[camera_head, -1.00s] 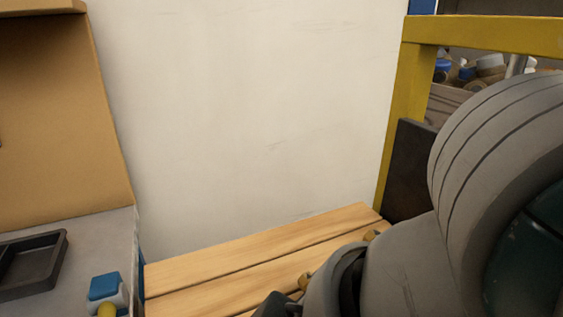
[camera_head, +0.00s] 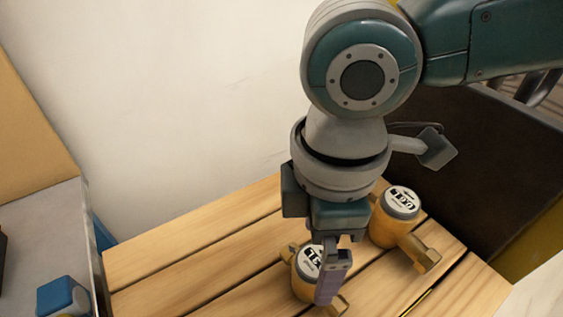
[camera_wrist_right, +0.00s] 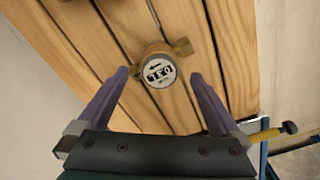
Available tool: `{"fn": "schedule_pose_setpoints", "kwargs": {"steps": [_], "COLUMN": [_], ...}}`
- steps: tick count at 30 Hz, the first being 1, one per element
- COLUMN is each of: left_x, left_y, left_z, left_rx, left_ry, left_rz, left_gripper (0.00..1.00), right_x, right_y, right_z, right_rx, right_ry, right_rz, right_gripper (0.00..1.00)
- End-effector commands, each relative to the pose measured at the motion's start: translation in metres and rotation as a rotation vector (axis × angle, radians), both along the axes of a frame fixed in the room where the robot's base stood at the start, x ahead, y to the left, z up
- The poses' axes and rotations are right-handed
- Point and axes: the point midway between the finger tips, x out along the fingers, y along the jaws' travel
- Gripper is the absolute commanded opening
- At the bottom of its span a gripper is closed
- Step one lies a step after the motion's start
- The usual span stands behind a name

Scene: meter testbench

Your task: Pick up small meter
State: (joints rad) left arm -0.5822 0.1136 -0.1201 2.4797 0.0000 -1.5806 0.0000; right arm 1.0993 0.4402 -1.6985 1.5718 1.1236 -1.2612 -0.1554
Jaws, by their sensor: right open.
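Two brass meters with grey rims and white dial faces stand on the wooden slatted surface. The front one (camera_head: 305,281) looks the smaller of the two and is partly hidden by my gripper. The larger one (camera_head: 390,228) stands behind it to the right. My right gripper (camera_head: 328,285) points down at the small meter with purple fingers open. In the right wrist view, the small meter (camera_wrist_right: 158,70) lies ahead between the open fingertips (camera_wrist_right: 158,76), with clear gaps on both sides. My left gripper is not in view.
The wooden slats (camera_head: 190,250) are clear to the left. A grey bench (camera_head: 50,235) with a blue-capped fitting (camera_head: 62,297) is at the left edge. A pale wall (camera_head: 170,100) stands behind, and a dark panel (camera_head: 460,150) at the right.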

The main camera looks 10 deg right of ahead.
Motion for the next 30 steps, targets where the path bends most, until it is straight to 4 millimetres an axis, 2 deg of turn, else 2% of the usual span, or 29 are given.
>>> {"fn": "schedule_pose_setpoints", "kwargs": {"steps": [3,6,14,30], "left_x": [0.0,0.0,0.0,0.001], "left_y": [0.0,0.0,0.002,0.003], "left_z": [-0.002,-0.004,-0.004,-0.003], "left_rx": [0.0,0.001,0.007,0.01], "left_ry": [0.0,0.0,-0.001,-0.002], "left_rz": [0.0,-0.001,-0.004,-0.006], "left_gripper": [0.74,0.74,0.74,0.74], "right_x": [-0.001,0.0,0.0,0.0], "right_y": [0.0,0.001,0.001,0.001], "right_z": [-0.022,-0.033,-0.037,-0.036], "right_rx": [-0.003,-0.001,0.001,0.0], "right_ry": [0.003,0.002,0.001,0.001], "right_rz": [0.0,0.0,0.001,0.0], "right_gripper": [1.0,1.0,1.0,0.41]}}
